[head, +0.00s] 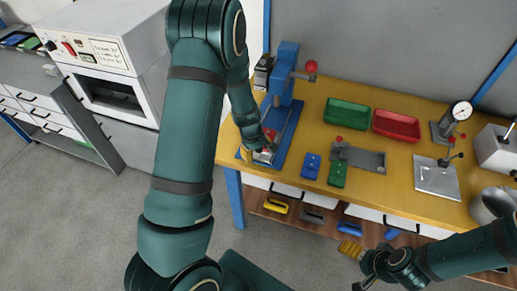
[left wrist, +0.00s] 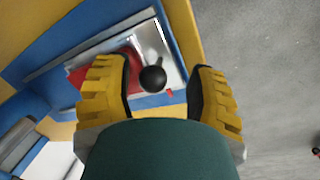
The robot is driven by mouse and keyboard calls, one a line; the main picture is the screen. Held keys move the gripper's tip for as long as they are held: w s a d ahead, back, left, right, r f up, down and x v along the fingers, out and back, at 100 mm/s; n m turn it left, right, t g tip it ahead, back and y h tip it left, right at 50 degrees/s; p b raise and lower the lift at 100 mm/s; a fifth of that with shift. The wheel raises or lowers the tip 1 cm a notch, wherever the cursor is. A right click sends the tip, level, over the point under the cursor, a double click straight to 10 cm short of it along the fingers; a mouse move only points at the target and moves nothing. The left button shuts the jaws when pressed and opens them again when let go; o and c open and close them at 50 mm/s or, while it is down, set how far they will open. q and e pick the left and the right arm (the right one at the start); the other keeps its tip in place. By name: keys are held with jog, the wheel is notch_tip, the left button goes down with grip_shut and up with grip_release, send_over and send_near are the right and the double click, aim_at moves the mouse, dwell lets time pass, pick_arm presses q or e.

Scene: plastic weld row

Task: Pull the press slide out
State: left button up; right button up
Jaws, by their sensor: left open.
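The blue press (head: 284,75) stands at the left end of the bench, with a red-knobbed lever. Its slide (head: 262,157) is a silver plate low at the front of the blue base, partly hidden by my left arm. In the left wrist view the slide (left wrist: 172,58) carries a red piece and a black ball knob (left wrist: 152,79). My left gripper (left wrist: 158,88) is open, its yellow fingers on either side of the knob with gaps showing. In the head view my left gripper (head: 258,155) is largely hidden. My right gripper (head: 354,267) appears open and empty, low in front of the bench.
Green (head: 347,114) and red (head: 396,125) trays, blue (head: 311,166) and green (head: 338,172) blocks and a grey fixture (head: 360,158) lie on the bench. A gauge stand (head: 452,120) is at right. A white oven (head: 115,55) stands left. Floor in front is clear.

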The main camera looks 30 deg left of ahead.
pick_arm(q)
jog(key=shift+w, duration=0.1)
jog(key=shift+r, duration=0.55)
notch_tip(320, 180, up, 11)
jog(key=s, duration=0.2)
jog(key=shift+s+a+f, duration=0.15)
jog(key=shift+a, duration=0.2)
